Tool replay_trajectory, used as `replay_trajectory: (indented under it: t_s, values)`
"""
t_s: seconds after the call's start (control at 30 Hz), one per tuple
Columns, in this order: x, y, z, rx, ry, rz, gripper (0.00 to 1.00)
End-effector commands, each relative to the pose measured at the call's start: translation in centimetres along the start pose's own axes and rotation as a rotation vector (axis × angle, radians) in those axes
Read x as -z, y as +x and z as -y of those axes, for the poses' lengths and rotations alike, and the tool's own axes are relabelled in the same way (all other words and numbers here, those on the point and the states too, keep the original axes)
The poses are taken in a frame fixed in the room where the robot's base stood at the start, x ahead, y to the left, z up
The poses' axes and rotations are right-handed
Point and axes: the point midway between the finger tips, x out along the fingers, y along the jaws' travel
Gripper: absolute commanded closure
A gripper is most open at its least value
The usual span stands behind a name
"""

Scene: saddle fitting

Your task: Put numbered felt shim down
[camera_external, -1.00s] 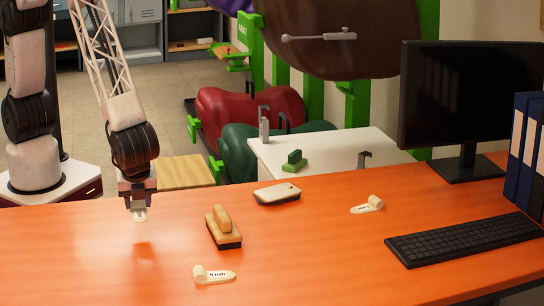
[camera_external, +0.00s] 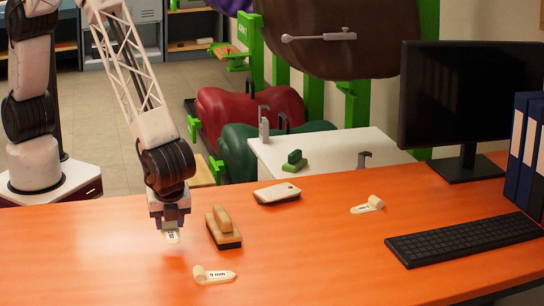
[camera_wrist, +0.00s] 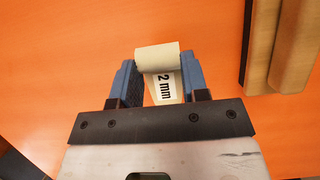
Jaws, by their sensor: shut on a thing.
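My gripper (camera_external: 170,224) is shut on a cream felt shim (camera_external: 172,237) and holds it over the left part of the orange table. In the wrist view the shim (camera_wrist: 159,75) sits between the two blue fingers of my gripper (camera_wrist: 158,82), with its rolled end up and "2 mm" printed on it. Whether it touches the table is hard to tell. A second shim marked "9 mm" (camera_external: 216,276) lies near the front of the table. A third shim (camera_external: 367,206) lies to the right, its print too small to read.
A wooden-handled brush or block (camera_external: 222,228) stands just right of my gripper and also shows in the wrist view (camera_wrist: 280,45). A white-topped block (camera_external: 277,194) lies behind it. A keyboard (camera_external: 465,239) and monitor (camera_external: 470,100) are at right. The table's front left (camera_external: 80,270) is clear.

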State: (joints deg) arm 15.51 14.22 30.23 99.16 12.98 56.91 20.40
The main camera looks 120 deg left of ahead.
Motion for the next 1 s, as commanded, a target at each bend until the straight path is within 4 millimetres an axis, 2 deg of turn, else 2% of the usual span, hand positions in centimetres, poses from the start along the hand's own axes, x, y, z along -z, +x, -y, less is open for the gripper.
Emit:
replay_trajectory:
  t_s: [0.33, 0.7, 1.0]
  values:
    - [0.1, 0.3, 0.0, 0.000, 0.000, 0.001, 0.84]
    - [1.3, 3.1, 0.0, 0.000, 0.000, 0.001, 0.84]
    - [1.3, 3.2, 0.0, 0.000, 0.000, 0.000, 0.84]
